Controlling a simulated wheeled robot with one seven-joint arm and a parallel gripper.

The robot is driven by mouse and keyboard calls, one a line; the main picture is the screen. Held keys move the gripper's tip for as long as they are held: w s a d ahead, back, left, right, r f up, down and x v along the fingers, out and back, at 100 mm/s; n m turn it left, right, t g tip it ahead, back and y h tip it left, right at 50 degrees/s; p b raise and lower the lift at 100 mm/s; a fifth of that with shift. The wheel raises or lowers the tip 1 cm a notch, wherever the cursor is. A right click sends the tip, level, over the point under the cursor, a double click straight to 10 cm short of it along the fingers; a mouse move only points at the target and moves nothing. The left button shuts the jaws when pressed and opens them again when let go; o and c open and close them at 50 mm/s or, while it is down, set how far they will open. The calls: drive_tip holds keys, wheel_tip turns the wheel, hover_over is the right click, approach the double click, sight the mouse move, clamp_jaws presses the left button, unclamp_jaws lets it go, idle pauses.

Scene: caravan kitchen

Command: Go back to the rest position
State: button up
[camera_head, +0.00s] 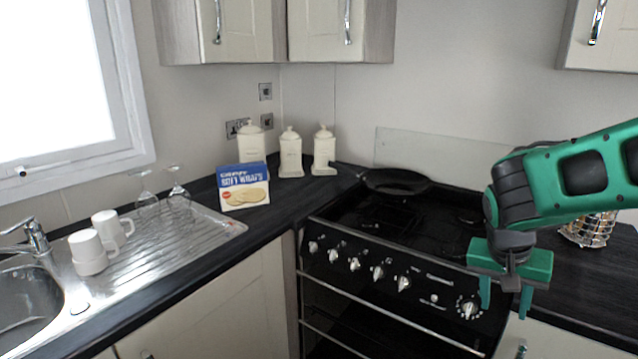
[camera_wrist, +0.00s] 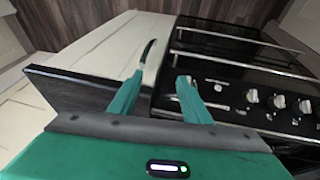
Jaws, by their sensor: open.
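My green gripper (camera_head: 505,298) hangs from my arm at the right of the head view, in front of the stove's right end and the dark worktop beside it. Its two fingers point down, apart, with nothing between them. The wrist view shows the same open fingers (camera_wrist: 157,97) from above. Beyond them are a cream cupboard door with a handle (camera_wrist: 146,55) and the black stove front (camera_wrist: 235,75). No object is held.
A black pan (camera_head: 396,182) sits on the stove (camera_head: 400,225). A wire rack (camera_head: 590,230) stands on the right worktop behind my arm. A blue box (camera_head: 243,186), white canisters (camera_head: 291,153), white mugs (camera_head: 88,250) and upturned glasses (camera_head: 178,185) stand to the left.

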drive_tip(key=s+d+g+y, duration=0.1)
drive_tip(key=s+y, duration=0.1)
drive_tip(key=s, duration=0.7)
drive_tip(key=s+d+n+y, duration=0.1)
drive_tip(key=s+d, duration=0.1)
drive_tip(key=s, duration=0.8)
drive_tip(key=shift+s+d+r+g+y, duration=0.2)
drive_tip(key=shift+d+r+g+y, duration=0.05)
drive_tip(key=shift+r+g+y, duration=0.2)
drive_tip(key=shift+w+f, duration=0.25)
drive_tip(key=shift+w, duration=0.4)
